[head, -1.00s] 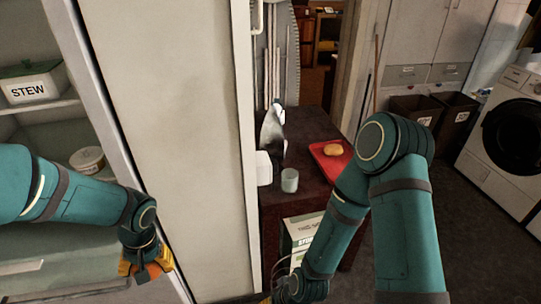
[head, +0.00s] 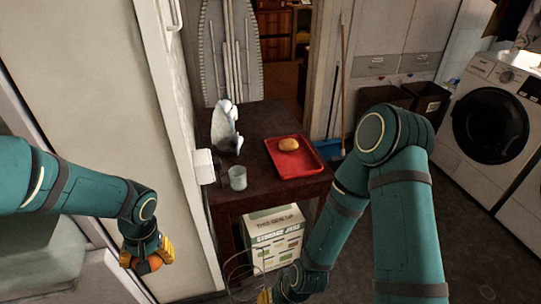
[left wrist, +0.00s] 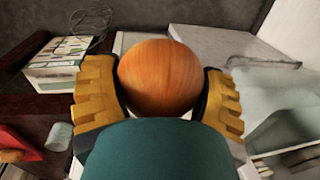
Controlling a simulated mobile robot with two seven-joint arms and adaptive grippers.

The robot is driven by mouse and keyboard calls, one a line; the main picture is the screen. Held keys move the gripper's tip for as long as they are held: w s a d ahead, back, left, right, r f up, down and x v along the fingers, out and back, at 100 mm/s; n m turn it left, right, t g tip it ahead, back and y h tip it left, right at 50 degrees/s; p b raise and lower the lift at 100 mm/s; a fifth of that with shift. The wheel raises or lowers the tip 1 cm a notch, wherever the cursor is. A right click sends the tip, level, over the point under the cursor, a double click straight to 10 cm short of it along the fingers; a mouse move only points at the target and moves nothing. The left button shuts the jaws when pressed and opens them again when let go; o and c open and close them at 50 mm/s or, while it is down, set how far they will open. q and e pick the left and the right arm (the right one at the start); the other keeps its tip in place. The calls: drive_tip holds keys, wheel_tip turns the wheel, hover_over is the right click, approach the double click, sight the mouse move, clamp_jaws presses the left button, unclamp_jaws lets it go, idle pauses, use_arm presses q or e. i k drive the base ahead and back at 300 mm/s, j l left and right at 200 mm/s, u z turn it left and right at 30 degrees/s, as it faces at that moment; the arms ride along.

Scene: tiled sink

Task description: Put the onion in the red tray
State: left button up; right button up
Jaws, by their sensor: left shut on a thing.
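The onion (left wrist: 160,78) is round and orange-brown. My left gripper (head: 149,256) is shut on it, and the yellow fingers press on both sides in the left wrist view. In the head view the onion (head: 149,265) is at lower left, in front of the pale door. The red tray (head: 308,170) lies on the dark table to the right of and beyond the left gripper, with a bread roll (head: 288,144) on it. Part of the tray also shows at the left edge of the left wrist view (left wrist: 14,146). My right gripper (head: 264,296) is mostly cut off at the bottom edge.
The dark table (head: 262,120) also bears a grey-white figure (head: 225,126) and a pale cup (head: 237,178). A printed box (head: 275,235) stands under it, near a wire basket (head: 243,272). The tall pale door (head: 95,95) stands between the left arm and the table.

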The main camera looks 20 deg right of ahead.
sight(296, 166)
drive_tip(key=i+l, duration=0.1)
drive_tip(key=l, duration=0.3)
drive_tip(key=l+z, duration=0.1)
drive_tip(key=l, duration=0.3)
drive_tip(key=i+l, duration=0.15)
drive_tip(key=l, duration=0.25)
drive_tip(key=i+l+z, duration=0.1)
drive_tip(key=l, duration=0.35)
drive_tip(key=i+l+z, duration=0.1)
drive_tip(key=i+l, duration=0.2)
drive_tip(key=i+l+z, duration=0.1)
drive_tip(key=i, duration=0.4)
drive_tip(key=i+l, duration=0.1)
drive_tip(key=i, duration=0.35)
